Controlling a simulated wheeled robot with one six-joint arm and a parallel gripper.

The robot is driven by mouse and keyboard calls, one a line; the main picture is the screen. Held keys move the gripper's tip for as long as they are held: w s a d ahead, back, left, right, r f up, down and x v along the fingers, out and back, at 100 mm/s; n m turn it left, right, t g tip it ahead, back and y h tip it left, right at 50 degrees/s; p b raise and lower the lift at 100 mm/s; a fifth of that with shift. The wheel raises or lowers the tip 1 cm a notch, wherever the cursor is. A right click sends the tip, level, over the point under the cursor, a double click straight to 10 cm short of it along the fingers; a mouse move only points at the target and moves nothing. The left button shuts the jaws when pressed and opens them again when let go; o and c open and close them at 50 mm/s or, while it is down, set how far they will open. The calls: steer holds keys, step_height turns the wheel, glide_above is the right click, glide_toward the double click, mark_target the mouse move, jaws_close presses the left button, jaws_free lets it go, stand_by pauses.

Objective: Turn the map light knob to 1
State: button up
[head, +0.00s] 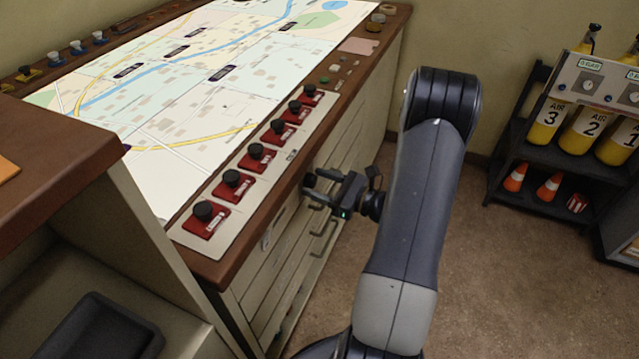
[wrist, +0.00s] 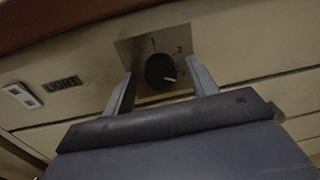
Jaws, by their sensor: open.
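The map light knob (wrist: 160,71) is a round black dial on a square metal plate (wrist: 128,48) in the wrist view. The plate shows a 1 above the knob and a 2 at upper right; a mark at the right is too faint to read for certain. The knob's white pointer faces right and slightly down, away from the 1. My gripper (wrist: 158,69) is open, with one finger on each side of the knob and visible gaps between. In the head view, my gripper (head: 312,186) is at the cabinet front below the tabletop edge; the knob is hidden there.
A LIGHT label (wrist: 62,83) and a white switch plate (wrist: 22,95) are left of the knob. The wooden table edge (head: 290,165) overhangs above my gripper. Drawer handles (head: 323,238) are below. Open floor (head: 470,270) lies to the right, before a black rack (head: 530,195).

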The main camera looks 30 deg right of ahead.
steer(key=c, duration=1)
steer(key=shift+o, duration=0.2)
